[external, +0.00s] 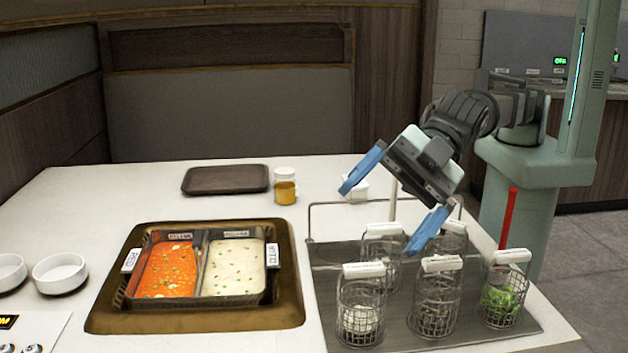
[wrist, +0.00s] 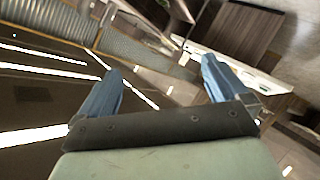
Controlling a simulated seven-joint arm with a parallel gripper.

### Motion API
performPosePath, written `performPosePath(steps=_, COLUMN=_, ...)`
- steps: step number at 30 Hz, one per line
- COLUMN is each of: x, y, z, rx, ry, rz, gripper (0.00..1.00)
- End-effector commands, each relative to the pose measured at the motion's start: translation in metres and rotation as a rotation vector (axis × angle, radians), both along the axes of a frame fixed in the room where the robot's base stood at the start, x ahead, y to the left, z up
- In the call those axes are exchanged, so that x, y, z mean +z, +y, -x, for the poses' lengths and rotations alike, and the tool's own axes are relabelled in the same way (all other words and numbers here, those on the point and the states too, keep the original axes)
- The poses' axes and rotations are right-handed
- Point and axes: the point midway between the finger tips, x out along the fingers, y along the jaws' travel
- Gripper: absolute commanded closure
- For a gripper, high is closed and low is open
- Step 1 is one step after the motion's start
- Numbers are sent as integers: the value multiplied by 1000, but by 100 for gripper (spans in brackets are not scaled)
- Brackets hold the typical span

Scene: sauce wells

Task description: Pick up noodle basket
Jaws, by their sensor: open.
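Several wire baskets with white handle tags stand on a grey tray (external: 395,327) at the right of the table. The front left basket (external: 361,308) holds something whitish, perhaps noodles. The front middle basket (external: 435,300) has darker contents that I cannot make out. The front right basket (external: 505,297) holds greens. Two back baskets stand behind; one (external: 381,255) is partly hidden by a blue finger. The tag writing is too small to read. My gripper (external: 380,219) is open and empty, tilted, above the back of the tray. Its blue fingers also show in the wrist view (wrist: 162,68), with no basket between them.
A framed pot (external: 112,316) with red and pale broth sits left of the baskets. White bowls (external: 60,273) are at left. A red upright stick (external: 508,218) rises by the greens.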

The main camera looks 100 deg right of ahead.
Motion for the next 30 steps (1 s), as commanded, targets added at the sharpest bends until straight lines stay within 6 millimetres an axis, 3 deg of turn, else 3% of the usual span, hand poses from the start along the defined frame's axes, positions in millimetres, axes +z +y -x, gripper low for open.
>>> performPosePath(steps=2, x=-18, y=-28, z=-16, rx=-24, ry=107, rz=80, gripper=0)
performPosePath(steps=6, x=-47, y=-72, z=-24, rx=-13, ry=303, rz=215, gripper=0)
performPosePath(steps=10, x=-65, y=-110, z=-20, rx=48, ry=482, rz=323, gripper=0)
performPosePath(steps=15, x=-73, y=-148, z=-5, rx=161, ry=661, rz=419, gripper=0)
performPosePath(steps=21, x=-73, y=-169, z=7, rx=251, ry=763, rz=467, gripper=0)
performPosePath(steps=30, x=-93, y=-165, z=10, rx=268, ry=779, rz=475, gripper=0)
